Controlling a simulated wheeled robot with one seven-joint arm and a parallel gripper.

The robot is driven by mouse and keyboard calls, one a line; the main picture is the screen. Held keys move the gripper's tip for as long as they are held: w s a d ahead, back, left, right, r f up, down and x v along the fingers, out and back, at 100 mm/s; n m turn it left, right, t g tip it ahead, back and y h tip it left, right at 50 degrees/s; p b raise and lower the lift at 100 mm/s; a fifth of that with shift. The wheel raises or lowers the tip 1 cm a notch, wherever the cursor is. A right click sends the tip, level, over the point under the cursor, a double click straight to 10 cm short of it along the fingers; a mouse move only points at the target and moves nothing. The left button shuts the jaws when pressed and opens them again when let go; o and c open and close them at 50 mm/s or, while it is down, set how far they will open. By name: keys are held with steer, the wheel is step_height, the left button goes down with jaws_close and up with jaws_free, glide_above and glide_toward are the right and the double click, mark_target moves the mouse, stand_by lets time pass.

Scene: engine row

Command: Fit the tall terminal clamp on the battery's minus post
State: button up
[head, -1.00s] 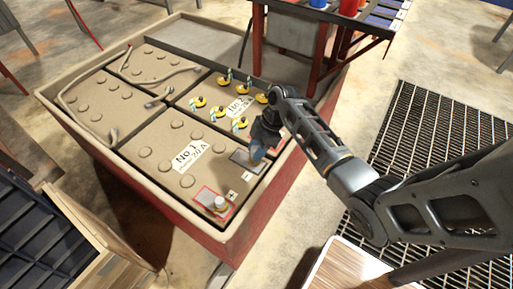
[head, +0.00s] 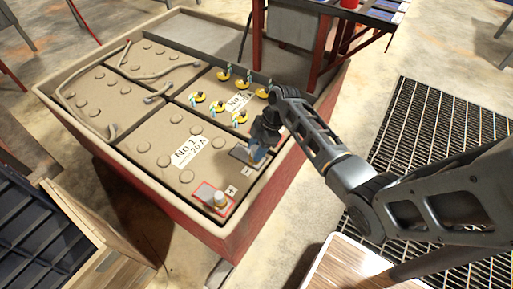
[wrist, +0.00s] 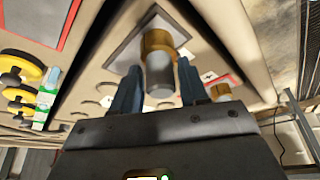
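The battery No 1 (head: 165,165) lies in the near part of a tan-rimmed red tray. Its minus post area is a dark grey square (head: 240,154), partly hidden by my gripper (head: 255,153) in the head view. In the wrist view, a brass collar with a silver cylinder (wrist: 158,72) stands on the grey square (wrist: 124,58), between the fingers of my gripper (wrist: 160,78). Narrow gaps show beside the cylinder, so the fingers look open around it. I cannot tell where clamp ends and post begins.
Battery No 2 (head: 235,92) carries several yellow caps with blue-green tags (head: 198,97). Grey cables (head: 110,133) lie over the far batteries. A red-legged table (head: 318,55) stands behind, a wooden cabinet (head: 110,262) at front left. The floor grating (head: 430,130) is to the right.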

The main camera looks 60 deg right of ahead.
steer(key=o, duration=0.3)
steer(key=shift+o, duration=0.2)
steer(key=p+v, duration=0.1)
steer(key=v, duration=0.6)
steer(key=shift+r, duration=0.4)
steer(key=a+f+m+t+h+p, duration=0.1)
steer(key=a+m+t+p, duration=0.25)
steer(key=a, duration=1.35)
steer(key=s+a+r+m+t+h+p, duration=0.1)
steer(key=s+a+r+m+t+h, duration=0.2)
steer(key=s+a, duration=0.5)
steer(key=s+r+m+t+p, duration=0.2)
steer(key=s+r+m, duration=0.3)
steer(key=s+r, duration=0.8)
steer(key=s+r+t+p, duration=0.1)
steer(key=s+r+t, duration=0.1)
steer(key=r, duration=0.5)
steer(key=s+d+r+t+p, duration=0.1)
steer(key=s+r, duration=0.4)
steer(key=r, duration=0.3)
steer(key=shift+s+d+t, duration=0.2)
steer(key=shift+s+t, duration=0.15)
